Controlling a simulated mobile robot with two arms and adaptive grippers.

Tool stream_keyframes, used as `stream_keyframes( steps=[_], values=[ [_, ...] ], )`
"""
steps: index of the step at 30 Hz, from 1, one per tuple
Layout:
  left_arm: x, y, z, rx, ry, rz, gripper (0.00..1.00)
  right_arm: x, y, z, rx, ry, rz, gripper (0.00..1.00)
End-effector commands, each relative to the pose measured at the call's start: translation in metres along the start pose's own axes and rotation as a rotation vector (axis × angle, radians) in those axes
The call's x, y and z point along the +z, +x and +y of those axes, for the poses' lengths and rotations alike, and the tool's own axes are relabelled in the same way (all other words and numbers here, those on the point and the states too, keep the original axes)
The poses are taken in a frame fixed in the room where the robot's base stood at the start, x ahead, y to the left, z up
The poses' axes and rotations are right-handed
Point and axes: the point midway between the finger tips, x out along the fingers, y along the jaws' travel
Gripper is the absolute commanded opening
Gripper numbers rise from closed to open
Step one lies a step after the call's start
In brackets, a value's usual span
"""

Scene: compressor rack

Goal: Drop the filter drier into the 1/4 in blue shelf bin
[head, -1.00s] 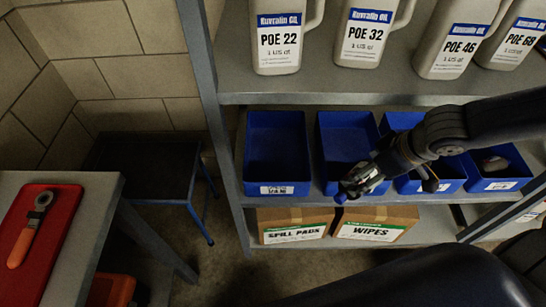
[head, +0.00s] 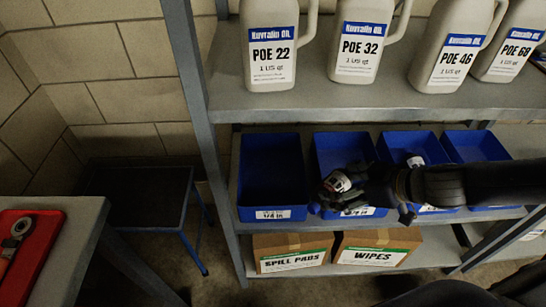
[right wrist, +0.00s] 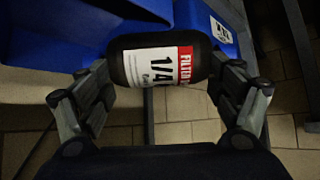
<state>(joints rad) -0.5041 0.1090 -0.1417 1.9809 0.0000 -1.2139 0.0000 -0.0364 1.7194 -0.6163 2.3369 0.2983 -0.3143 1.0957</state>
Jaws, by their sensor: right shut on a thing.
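The filter drier (right wrist: 155,65) is a black cylinder with a white and red label reading 1/4. My right gripper (head: 335,190) is shut on it, one finger at each side in the right wrist view. In the head view the drier (head: 338,181) shows small, in front of the second blue bin, just right of the 1/4 in bin. The 1/4 in blue shelf bin (head: 272,214) is the leftmost on the middle shelf, and its visible inside looks empty. My left gripper is not in view.
The second bin (head: 335,145) is partly hidden by my gripper; more blue bins stand to its right. Oil jugs (head: 270,50) stand on the shelf above. Cartons (head: 292,252) sit below. A grey shelf post (head: 205,130) stands left of the bins.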

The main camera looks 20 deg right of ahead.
Motion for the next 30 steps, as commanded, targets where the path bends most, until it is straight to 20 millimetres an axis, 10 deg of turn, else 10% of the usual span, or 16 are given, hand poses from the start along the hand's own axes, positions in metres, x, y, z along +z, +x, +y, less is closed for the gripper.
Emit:
stream_keyframes(
  steps=[8, 30],
  values=[
    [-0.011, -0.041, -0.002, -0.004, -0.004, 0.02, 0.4, -0.005, 0.009, -0.002, -0.004, 0.001, 0.073, 0.47],
    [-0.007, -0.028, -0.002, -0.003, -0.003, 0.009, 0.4, -0.065, 0.071, -0.002, -0.007, 0.002, 0.075, 0.47]
  ],
)
